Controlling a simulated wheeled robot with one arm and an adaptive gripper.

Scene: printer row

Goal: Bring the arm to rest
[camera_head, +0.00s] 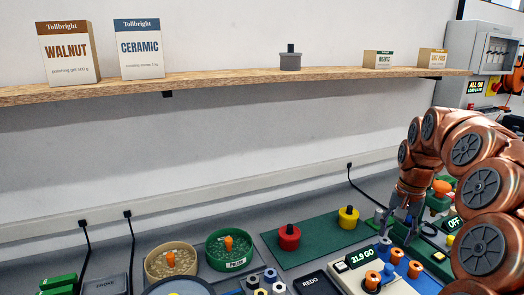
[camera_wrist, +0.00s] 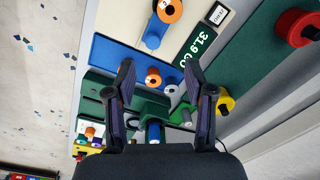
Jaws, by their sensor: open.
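My copper-coloured arm comes in from the right in the head view, bent, with its gripper (camera_head: 399,225) pointing down over the bench. In the wrist view my gripper (camera_wrist: 158,85) has its two dark fingers spread apart, with nothing held between them. Below the fingers lie a blue tray (camera_wrist: 108,55) with orange and white spools and a dark green device (camera_wrist: 95,115). The fingers appear above these things; whether they touch anything is hard to tell.
A scale reading "31.9 GO" (camera_head: 362,258) stands left of my gripper. A green mat (camera_head: 315,242) holds a red weight (camera_head: 289,238) and a yellow weight (camera_head: 348,217). A wooden shelf (camera_head: 220,82) with boxes runs along the wall. Round bowls (camera_head: 172,262) stand at the left.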

